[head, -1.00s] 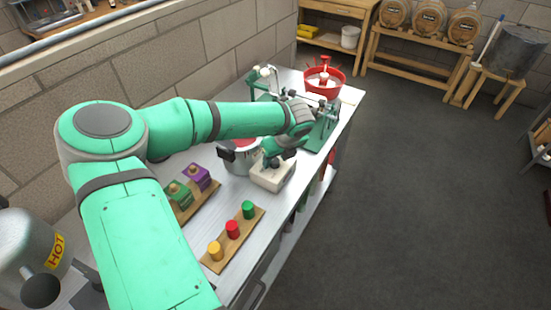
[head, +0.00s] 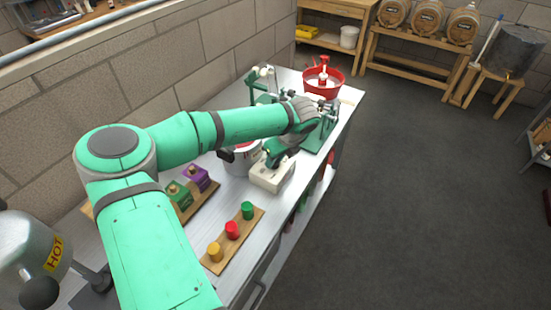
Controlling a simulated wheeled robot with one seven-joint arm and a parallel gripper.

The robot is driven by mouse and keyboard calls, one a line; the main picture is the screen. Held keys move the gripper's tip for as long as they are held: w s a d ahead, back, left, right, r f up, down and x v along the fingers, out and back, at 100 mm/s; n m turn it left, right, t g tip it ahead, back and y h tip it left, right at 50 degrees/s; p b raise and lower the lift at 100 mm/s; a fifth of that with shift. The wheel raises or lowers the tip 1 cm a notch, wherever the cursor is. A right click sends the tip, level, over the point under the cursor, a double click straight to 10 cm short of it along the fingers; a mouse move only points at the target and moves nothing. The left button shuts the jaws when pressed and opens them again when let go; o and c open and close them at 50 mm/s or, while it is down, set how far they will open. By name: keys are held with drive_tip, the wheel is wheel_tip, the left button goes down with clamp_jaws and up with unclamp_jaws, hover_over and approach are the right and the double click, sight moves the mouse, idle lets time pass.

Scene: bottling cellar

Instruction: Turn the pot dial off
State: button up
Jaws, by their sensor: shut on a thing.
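The pot (head: 240,163) is a grey metal vessel with a red content or rim, on the steel bench, partly hidden behind my arm. A white box (head: 268,177) stands at its right front side. My gripper (head: 271,162) points down at the top of this white box, beside the pot. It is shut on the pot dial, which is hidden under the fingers. The dial's pointer and setting cannot be made out.
A wooden strip (head: 215,262) with yellow, red and green caps lies in front. Green and purple blocks (head: 197,178) stand left. Green bench devices (head: 318,138) and a red bowl (head: 336,87) are behind. A hot tank (head: 25,255) stands front left.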

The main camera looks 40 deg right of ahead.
drive_tip(key=n+y, duration=0.1)
drive_tip(key=n, duration=0.2)
drive_tip(key=n+y, duration=0.1)
drive_tip(key=n, duration=0.2)
drive_tip(key=shift+d+f+g, duration=0.1)
drive_tip(key=shift+d+g, duration=0.1)
drive_tip(key=shift+g, duration=0.2)
drive_tip(key=n+y, duration=0.1)
drive_tip(key=n, duration=0.1)
drive_tip(key=n+g, duration=0.1)
drive_tip(key=n, duration=0.2)
drive_tip(key=shift+w+d+y, duration=0.1)
drive_tip(key=shift+w+y, duration=0.05)
drive_tip(key=shift+y, duration=0.25)
drive_tip(key=n+g, duration=0.1)
drive_tip(key=n, duration=0.1)
drive_tip(key=n+g, duration=0.1)
drive_tip(key=n, duration=0.2)
drive_tip(key=shift+w+y, duration=0.15)
drive_tip(key=shift+y, duration=0.15)
drive_tip(key=n+g, duration=0.1)
drive_tip(key=n, duration=0.2)
drive_tip(key=n+g, duration=0.1)
drive_tip(key=n, duration=0.1)
drive_tip(key=shift+w+n, duration=0.15)
drive_tip(key=shift+n, duration=0.25)
drive_tip(key=o, duration=1)
drive_tip(key=shift+o, duration=0.2)
drive_tip(key=shift+d+r, duration=0.1)
drive_tip(key=shift+r, duration=0.1)
